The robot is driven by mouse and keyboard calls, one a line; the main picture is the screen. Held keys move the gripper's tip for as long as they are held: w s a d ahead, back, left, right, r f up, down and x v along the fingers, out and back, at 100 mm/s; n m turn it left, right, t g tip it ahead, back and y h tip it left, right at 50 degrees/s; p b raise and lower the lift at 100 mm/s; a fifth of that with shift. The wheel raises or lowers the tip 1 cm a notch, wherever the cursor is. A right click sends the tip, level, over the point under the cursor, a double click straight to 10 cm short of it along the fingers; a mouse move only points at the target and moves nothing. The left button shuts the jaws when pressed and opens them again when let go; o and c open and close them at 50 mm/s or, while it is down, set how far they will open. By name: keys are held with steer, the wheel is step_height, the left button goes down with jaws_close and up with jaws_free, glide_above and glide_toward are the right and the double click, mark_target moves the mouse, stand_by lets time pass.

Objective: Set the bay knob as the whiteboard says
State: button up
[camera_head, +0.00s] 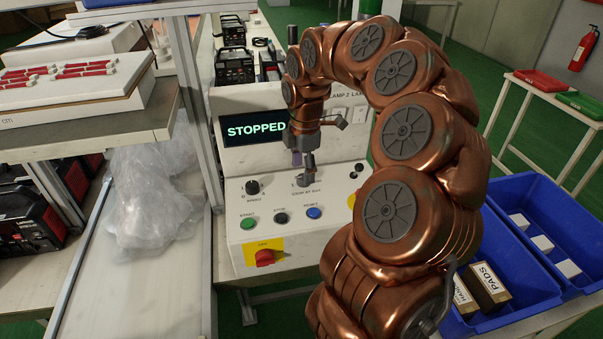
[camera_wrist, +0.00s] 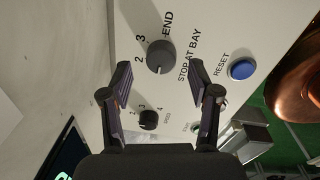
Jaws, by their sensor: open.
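The bay knob is a dark round knob (camera_wrist: 161,57) in the wrist view, on a pale panel lettered "STOP AT BAY". Marks 2, 3 and END show around it; I cannot tell clearly which one it points to. My gripper (camera_wrist: 166,88) is open and empty, with its two fingers apart on either side below the knob in the picture. In the head view my gripper (camera_head: 304,163) points down over the console, just above the "STOP AT BAY" label, and largely hides the knob. No whiteboard is readable in either view.
The console has a speed knob (camera_head: 252,187), a green button (camera_head: 248,223), a black button (camera_head: 281,218), a blue reset button (camera_head: 314,212) and a red switch on yellow (camera_head: 264,257). Its screen (camera_head: 254,130) reads "STOPPED". Blue bins (camera_head: 515,318) stand at right.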

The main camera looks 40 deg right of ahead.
step_height(320, 180, up, 10)
steer(key=shift+s+f, duration=0.15)
steer(key=shift+s, duration=0.1)
steer(key=shift+a, duration=0.15)
stand_by(0.6)
